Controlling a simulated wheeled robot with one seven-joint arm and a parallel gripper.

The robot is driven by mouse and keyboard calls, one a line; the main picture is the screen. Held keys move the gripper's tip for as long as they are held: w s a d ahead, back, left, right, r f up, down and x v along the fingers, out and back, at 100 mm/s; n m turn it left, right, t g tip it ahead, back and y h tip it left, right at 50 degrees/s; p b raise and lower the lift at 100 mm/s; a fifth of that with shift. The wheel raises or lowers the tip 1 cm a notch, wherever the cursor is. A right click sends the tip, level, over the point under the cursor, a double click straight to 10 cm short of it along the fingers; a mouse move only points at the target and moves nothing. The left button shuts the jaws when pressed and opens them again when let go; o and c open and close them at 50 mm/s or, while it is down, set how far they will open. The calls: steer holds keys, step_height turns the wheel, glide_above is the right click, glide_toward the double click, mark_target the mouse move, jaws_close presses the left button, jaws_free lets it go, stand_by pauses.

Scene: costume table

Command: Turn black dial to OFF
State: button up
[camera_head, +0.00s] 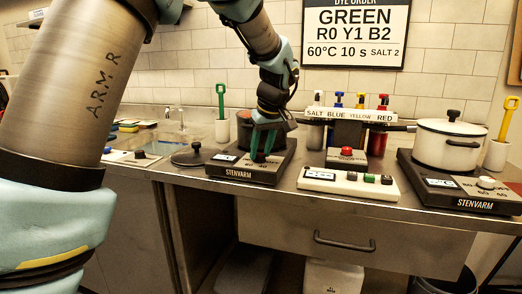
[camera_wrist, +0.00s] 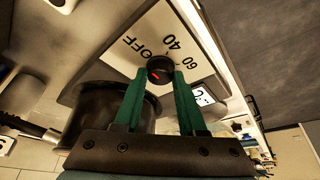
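The black dial (camera_wrist: 160,69) shows in the wrist view on the light front panel of the left STENVARM hot plate (camera_head: 235,171). OFF, 40 and 60 are printed around it. A small red mark on the dial lies at its lower left in the picture, away from the OFF print above. My gripper (camera_wrist: 160,77) has its two green fingers apart, one on each side of the dial. Whether both fingertips touch the dial is not clear. In the head view my gripper (camera_head: 262,158) is over the hot plate's front and hides the dial.
A dark pot (camera_head: 242,122) stands on the hot plate just behind my gripper. A black lid (camera_head: 195,155) lies to its left. A white pot (camera_head: 449,145) stands on another hot plate.

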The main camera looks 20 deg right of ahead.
steer(key=o, duration=0.4)
steer(key=v, duration=1)
steer(key=shift+s+r+b, duration=0.2)
steer(key=shift+r+b, duration=0.1)
steer(key=shift+b, duration=0.05)
steer(key=w+a+f+m+g+p, duration=0.1)
steer(key=a+f+p, duration=0.3)
steer(key=a, duration=1)
steer(key=a+f+g+p, duration=0.1)
steer(key=a+f, duration=0.6)
steer(key=a, duration=0.6)
steer(key=s+a+f+p, duration=0.2)
steer(key=s+a+f, duration=0.1)
steer(key=s+a, duration=0.4)
steer(key=a, duration=0.3)
steer(key=shift+f+m+g, duration=0.3)
steer(key=shift+f+g, duration=0.05)
steer(key=shift+g, duration=0.05)
